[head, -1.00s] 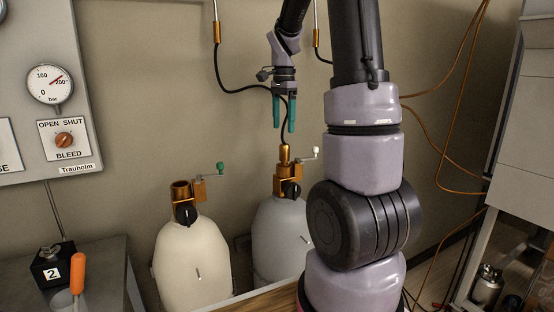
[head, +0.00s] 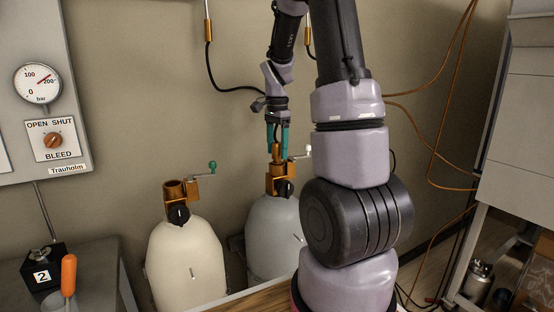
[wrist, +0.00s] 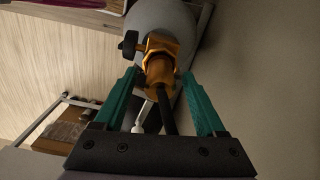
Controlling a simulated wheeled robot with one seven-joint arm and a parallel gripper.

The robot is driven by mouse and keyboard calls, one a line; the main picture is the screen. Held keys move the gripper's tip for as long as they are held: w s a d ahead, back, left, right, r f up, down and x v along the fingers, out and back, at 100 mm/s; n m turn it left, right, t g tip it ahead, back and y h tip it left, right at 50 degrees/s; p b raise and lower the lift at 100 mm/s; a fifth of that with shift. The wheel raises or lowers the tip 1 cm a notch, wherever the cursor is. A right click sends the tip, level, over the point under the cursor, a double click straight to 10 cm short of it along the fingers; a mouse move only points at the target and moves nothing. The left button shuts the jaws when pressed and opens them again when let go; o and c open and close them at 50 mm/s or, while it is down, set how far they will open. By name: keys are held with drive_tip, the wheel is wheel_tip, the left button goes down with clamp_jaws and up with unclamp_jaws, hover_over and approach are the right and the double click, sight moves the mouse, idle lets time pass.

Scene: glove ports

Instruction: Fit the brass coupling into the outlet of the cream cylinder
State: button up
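The cream cylinder (head: 187,262) stands left of centre in the head view. Its brass outlet (head: 175,188) faces up, empty, with a black knob below and a green-tipped lever beside it. The brass coupling (head: 276,152), on the end of a black hose, sits upright in the brass valve of the grey cylinder (head: 270,238). My gripper (head: 277,148) points down over it, with its teal fingers on either side. In the wrist view the coupling (wrist: 159,70) lies between the spread fingertips (wrist: 160,74), with gaps showing on both sides.
A gauge panel (head: 45,125) hangs on the left wall. A bench (head: 85,270) at lower left holds a black block marked 2 (head: 43,268) and an orange-handled tool (head: 69,275). Orange hoses (head: 437,150) hang at right. A grey cabinet (head: 525,130) stands far right.

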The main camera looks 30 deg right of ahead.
clamp_jaws()
idle(1.2)
